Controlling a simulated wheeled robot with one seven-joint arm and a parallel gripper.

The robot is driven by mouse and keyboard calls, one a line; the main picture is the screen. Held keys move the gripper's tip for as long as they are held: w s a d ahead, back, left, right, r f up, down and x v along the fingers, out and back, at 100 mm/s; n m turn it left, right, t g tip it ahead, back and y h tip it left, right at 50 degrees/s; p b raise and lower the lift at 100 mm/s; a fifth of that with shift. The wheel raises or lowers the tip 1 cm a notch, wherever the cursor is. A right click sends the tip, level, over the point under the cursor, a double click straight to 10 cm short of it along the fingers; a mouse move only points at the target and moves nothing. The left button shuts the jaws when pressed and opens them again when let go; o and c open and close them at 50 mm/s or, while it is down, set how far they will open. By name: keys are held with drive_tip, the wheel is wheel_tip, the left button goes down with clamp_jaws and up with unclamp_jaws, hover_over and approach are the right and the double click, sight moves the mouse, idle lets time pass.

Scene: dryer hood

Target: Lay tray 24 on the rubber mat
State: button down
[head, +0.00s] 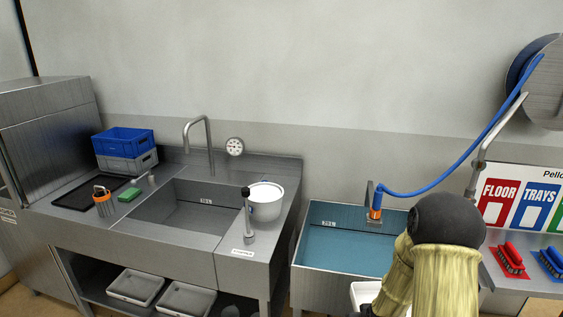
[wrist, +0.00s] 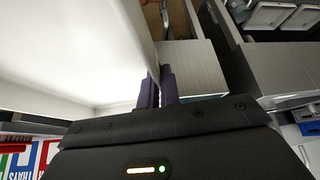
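A white tray (head: 366,293) shows at the bottom of the head view, partly hidden behind my arm. In the wrist view the white tray (wrist: 75,55) fills the left side, very close. My gripper (wrist: 159,78) has its two dark fingers close together, one on each side of the tray's wall, so it looks shut on it. No number is readable on it. A dark flat rectangle with a rim, which looks like the rubber mat (head: 88,191), lies on the left end of the steel bench. The head view does not show my gripper's fingers.
A blue crate (head: 124,140) on a grey crate stands behind the mat. An orange-handled item (head: 102,200) and a green pad (head: 130,194) lie beside it. A white bucket (head: 265,203) stands right of the sink (head: 185,215). A blue-lined basin (head: 345,245) is further right. Grey trays (head: 136,287) lie below.

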drive_tip(key=s+a+f+b, duration=0.2)
drive_tip(key=a+f, duration=0.5)
drive_tip(key=f, duration=0.4)
drive_tip(key=shift+f, duration=0.35)
drive_tip(key=s+f, duration=0.3)
drive_tip(key=f, duration=1)
drive_tip(key=shift+s, duration=0.3)
drive_tip(key=shift+a, duration=0.1)
